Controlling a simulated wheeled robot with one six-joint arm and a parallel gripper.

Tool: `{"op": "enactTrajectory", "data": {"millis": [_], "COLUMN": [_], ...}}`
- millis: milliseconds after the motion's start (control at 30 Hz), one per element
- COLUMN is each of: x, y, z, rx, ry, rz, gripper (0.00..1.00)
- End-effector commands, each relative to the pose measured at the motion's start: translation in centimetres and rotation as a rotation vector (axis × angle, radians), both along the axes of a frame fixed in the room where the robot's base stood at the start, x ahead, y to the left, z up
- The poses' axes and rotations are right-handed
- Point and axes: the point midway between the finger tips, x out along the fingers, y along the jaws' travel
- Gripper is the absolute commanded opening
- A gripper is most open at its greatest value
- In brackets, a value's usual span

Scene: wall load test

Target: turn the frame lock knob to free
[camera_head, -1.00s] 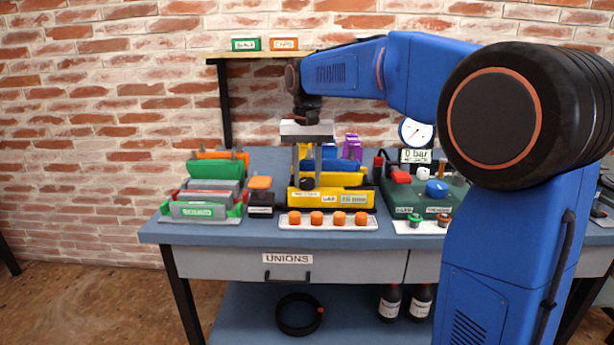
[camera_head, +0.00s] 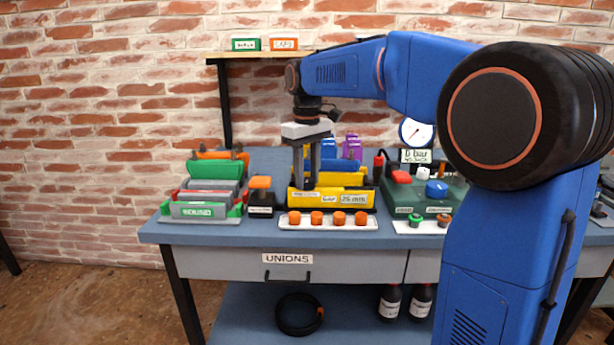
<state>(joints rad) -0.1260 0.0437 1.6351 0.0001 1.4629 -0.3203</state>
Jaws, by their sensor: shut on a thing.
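A yellow frame unit (camera_head: 350,199) with white labels stands on the blue bench near the middle. My gripper (camera_head: 306,186) points down at the left part of its front, and its two grey fingers reach down to the unit. It is shut on the frame lock knob, a small dark knob at the fingertips, which the fingers now mostly hide. The knob's pointer and any free or locked mark are too small to read.
A white strip with several orange caps (camera_head: 316,218) lies in front of the unit. A black block with an orange top (camera_head: 260,184) and a green-grey rack (camera_head: 208,190) stand to the left. A green box with a blue knob (camera_head: 436,188) stands to the right.

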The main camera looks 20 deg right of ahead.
Motion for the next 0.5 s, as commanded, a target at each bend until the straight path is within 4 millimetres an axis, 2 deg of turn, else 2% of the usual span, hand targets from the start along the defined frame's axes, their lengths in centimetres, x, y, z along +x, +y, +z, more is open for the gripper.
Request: {"op": "enactTrajectory", "data": {"millis": [500], "x": [0.02], "y": [-0.01], "z": [0.04], "rx": [0.000], "ry": [-0.001], "rz": [0.041], "gripper": [0.10]}}
